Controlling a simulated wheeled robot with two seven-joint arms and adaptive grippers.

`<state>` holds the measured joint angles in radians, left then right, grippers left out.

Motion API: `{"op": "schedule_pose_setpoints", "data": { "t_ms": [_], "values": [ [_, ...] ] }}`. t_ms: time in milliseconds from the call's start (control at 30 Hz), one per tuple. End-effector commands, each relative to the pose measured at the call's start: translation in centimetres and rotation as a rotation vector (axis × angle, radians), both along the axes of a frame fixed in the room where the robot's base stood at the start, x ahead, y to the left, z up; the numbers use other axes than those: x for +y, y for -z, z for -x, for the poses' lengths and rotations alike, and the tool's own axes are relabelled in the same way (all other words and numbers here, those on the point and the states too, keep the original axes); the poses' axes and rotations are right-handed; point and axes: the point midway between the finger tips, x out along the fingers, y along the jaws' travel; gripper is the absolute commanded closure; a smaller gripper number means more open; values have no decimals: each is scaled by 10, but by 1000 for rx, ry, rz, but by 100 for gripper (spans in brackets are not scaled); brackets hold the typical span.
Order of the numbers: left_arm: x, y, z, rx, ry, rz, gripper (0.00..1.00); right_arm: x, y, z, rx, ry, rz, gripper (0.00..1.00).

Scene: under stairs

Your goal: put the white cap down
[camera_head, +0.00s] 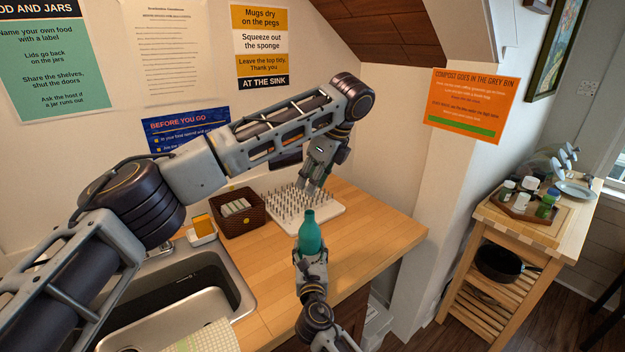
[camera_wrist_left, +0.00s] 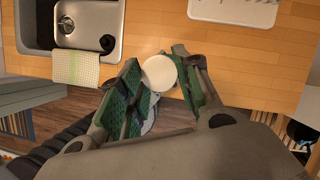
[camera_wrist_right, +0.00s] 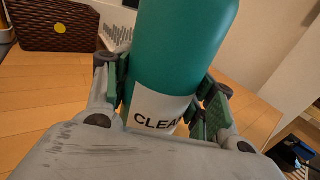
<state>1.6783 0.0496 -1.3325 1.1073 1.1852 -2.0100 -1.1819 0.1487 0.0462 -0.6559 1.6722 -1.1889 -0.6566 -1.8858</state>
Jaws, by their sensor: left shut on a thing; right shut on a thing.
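My left gripper (camera_head: 313,186) hangs over the counter, fingers pointing down, above and behind the teal bottle (camera_head: 310,236). In the left wrist view, the left gripper (camera_wrist_left: 163,78) is shut on the round white cap (camera_wrist_left: 159,73), held between its green-padded fingers. I cannot make out the cap in the head view. My right gripper (camera_head: 310,262) is shut around the lower part of the bottle, which stands upright. The right wrist view shows the bottle (camera_wrist_right: 180,45) between its fingers, with a white label reading "CLEA"; its top is out of that view.
A white pegged board (camera_head: 330,211) lies on the wooden counter (camera_head: 375,228). A brown basket (camera_head: 238,222) and a sponge holder (camera_head: 201,238) stand left of it, behind the sink (camera_head: 235,285). The counter right of the bottle is clear. A wooden trolley (camera_head: 545,228) stands farther right.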

Motion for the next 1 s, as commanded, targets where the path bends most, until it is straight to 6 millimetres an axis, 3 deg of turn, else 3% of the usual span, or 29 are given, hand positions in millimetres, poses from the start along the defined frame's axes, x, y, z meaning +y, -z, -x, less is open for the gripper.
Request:
{"op": "schedule_pose_setpoints", "data": {
  "t_ms": [567, 767, 1000],
  "values": [
    [-3, 4, -3, 1, 18, 0, 100, 0, 0, 0, 0, 0, 0, 100],
    [-14, 21, -13, 3, 92, 1, 100, 0, 0, 0, 0, 0, 0, 100],
    [-36, 56, -35, 4, 258, 0, 100, 0, 0, 0, 0, 0, 0, 100]
  ]
}}
